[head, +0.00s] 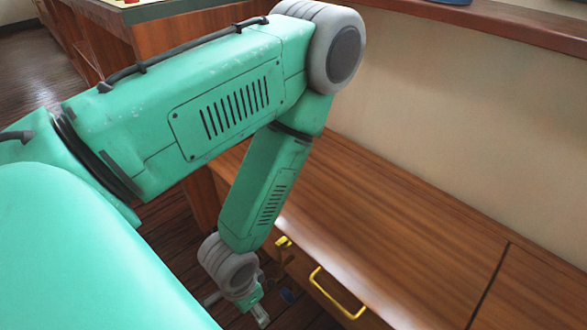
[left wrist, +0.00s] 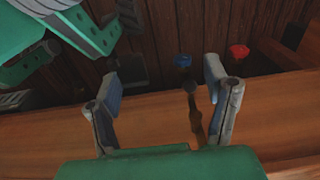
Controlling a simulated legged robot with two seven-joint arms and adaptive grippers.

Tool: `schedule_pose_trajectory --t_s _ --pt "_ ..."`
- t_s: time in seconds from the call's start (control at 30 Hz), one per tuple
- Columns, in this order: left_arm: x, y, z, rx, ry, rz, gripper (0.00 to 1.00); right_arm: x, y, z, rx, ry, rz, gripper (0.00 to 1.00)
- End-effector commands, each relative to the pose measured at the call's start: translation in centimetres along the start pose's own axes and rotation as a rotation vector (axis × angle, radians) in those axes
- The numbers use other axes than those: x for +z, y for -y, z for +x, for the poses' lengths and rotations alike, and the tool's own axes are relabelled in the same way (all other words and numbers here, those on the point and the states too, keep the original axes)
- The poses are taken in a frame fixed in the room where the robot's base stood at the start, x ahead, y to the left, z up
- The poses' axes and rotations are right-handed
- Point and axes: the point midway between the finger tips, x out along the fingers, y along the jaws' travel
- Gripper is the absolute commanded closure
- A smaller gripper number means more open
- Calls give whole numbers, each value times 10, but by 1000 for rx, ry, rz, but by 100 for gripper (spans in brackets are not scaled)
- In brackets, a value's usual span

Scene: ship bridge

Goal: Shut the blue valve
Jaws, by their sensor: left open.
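The blue valve (left wrist: 183,61) shows in the left wrist view as a small blue handwheel against dark wood. It is beyond my fingers and lies between them in the picture, nearer the right finger. In the head view a small blue spot (head: 287,295), probably this valve, shows beside the gripper. My left gripper (left wrist: 162,80) is open with nothing between its fingers. It also shows low in the head view (head: 258,312), partly hidden by the arm. I see no contact with the valve. My right gripper is not in view.
A red valve (left wrist: 239,51) stands right of the blue one. A wooden cabinet top (head: 400,235) runs along the wall, with a yellow drawer handle (head: 335,295) on its front near my gripper. Another wooden console (head: 180,30) stands at the back left.

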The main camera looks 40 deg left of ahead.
Motion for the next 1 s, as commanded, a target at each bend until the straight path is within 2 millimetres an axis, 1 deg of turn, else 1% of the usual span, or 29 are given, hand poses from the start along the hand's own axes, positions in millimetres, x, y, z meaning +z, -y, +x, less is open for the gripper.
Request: schedule_pose_trajectory --t_s 0.03,0.33,0.53,0.57,0.6,0.77,0.97,1.0 --pt "2 2 -6 1 5 -9 30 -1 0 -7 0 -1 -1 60" --pt "12 8 -31 10 30 -54 30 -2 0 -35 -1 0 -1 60" --pt "21 8 -57 8 54 -93 30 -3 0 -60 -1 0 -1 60" --pt "19 10 -51 3 46 -97 30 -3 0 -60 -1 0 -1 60" --pt "12 13 -34 -8 19 -99 30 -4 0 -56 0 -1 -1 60" --pt "-13 32 18 -43 -88 -109 30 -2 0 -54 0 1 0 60" --pt "-42 59 88 -89 -262 -108 30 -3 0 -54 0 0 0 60" --pt "-46 65 102 -98 -302 -105 30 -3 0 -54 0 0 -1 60"
